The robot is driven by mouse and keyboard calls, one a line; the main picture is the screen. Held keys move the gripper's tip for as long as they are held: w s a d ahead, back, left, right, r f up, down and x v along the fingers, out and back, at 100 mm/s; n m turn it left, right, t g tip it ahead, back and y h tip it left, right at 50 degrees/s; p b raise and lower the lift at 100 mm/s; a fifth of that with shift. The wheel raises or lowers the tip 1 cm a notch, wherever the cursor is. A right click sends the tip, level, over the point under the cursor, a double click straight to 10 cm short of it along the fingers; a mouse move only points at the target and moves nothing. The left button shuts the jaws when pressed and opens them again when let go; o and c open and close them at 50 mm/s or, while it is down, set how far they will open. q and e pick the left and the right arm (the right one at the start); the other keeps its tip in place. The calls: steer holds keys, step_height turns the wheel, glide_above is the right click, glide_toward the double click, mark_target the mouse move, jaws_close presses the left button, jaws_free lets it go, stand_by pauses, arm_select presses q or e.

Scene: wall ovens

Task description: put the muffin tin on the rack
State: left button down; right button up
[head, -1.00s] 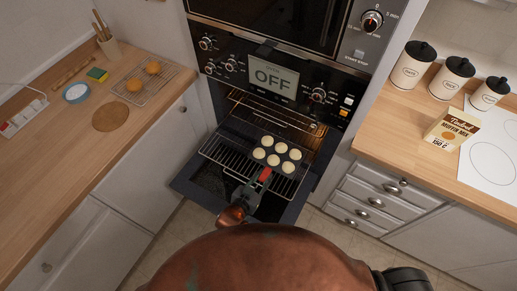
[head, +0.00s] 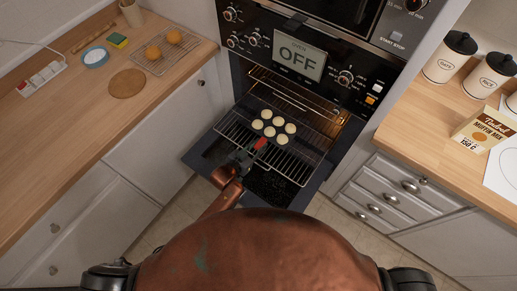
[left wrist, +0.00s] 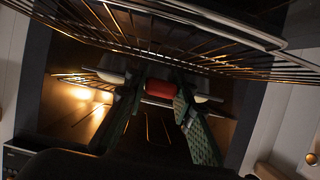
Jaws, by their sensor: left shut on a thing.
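The muffin tin (head: 273,127) is a small dark pan with several cups of pale batter and a red handle (head: 261,143). In the head view it lies over the back part of the pulled-out wire rack (head: 290,166); I cannot tell whether it touches the wires. My left gripper (head: 252,152) is shut on the red handle from the front. In the left wrist view the two green-padded fingers (left wrist: 157,100) flank the red handle (left wrist: 168,94). Rack wires (left wrist: 120,30) cross the upper part, and the tin is mostly hidden there. My right gripper is out of view.
The oven door (head: 205,160) is folded down below the rack, and the oven display (head: 299,54) reads OFF. Counters stand on both sides. The left holds a cooling rack (head: 168,58) with buns; the right holds canisters (head: 448,58) and a muffin mix box (head: 483,130).

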arm_select(q)
step_height(320, 180, down, 3)
steer(key=shift+w+f+b, duration=0.1)
steer(key=shift+w+b, duration=0.05)
steer(key=shift+b, duration=0.35)
steer(key=c, duration=2.1)
jaws_free()
steer(key=shift+f, duration=0.2)
steer(key=o, duration=0.4)
steer(key=shift+o, duration=0.2)
steer(key=shift+r, duration=0.1)
